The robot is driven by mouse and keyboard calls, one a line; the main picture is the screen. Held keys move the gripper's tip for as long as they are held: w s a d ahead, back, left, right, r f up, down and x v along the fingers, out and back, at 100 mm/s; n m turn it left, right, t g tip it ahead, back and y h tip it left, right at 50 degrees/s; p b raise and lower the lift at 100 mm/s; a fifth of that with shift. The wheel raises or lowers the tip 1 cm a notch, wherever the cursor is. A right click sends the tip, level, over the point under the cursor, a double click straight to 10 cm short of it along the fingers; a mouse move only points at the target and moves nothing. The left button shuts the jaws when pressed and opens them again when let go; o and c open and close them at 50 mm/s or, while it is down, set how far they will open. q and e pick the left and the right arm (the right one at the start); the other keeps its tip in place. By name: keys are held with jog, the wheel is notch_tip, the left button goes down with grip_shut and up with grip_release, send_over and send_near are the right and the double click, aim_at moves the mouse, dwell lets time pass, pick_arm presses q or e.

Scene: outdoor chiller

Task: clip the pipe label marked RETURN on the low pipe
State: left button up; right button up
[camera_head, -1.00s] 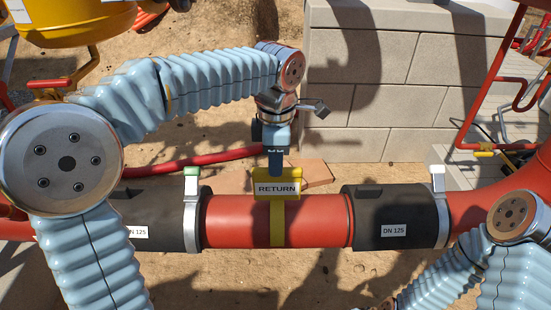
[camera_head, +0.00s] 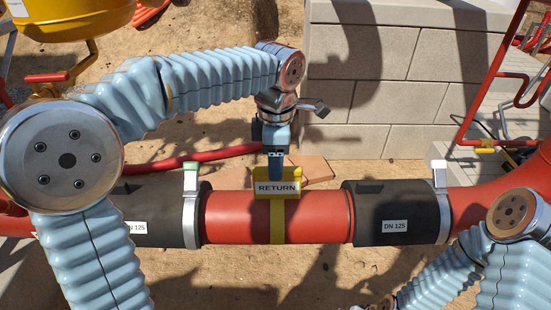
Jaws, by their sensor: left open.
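The yellow pipe label marked RETURN (camera_head: 277,188) sits on top of the low red pipe (camera_head: 325,218), between two black sleeves. A yellow band runs down the pipe's front directly below the label. My left gripper (camera_head: 276,177) is right above the label, pointing down, with its fingertips close to the label's upper yellow part. It is open; whether the fingers still touch the label is hard to see. My right arm is at the lower right, and its gripper is outside the picture.
Black sleeves marked DN 125 (camera_head: 380,226) with metal clamps flank the bare pipe stretch. A grey block wall (camera_head: 400,85) stands behind on the right. A yellow vessel (camera_head: 70,18) hangs at the upper left. Sandy ground lies in front of the pipe.

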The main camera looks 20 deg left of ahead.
pick_arm(q)
jog(key=o, duration=0.4)
jog(key=shift+c, duration=0.2)
notch_tip(320, 180, up, 7)
jog(key=p, duration=0.6)
jog(key=shift+r+p, duration=0.1)
jog(key=shift+p, duration=0.25)
pick_arm(e)
notch_tip(320, 180, up, 7)
jog(key=shift+f, duration=0.2)
jog(key=shift+a, duration=0.1)
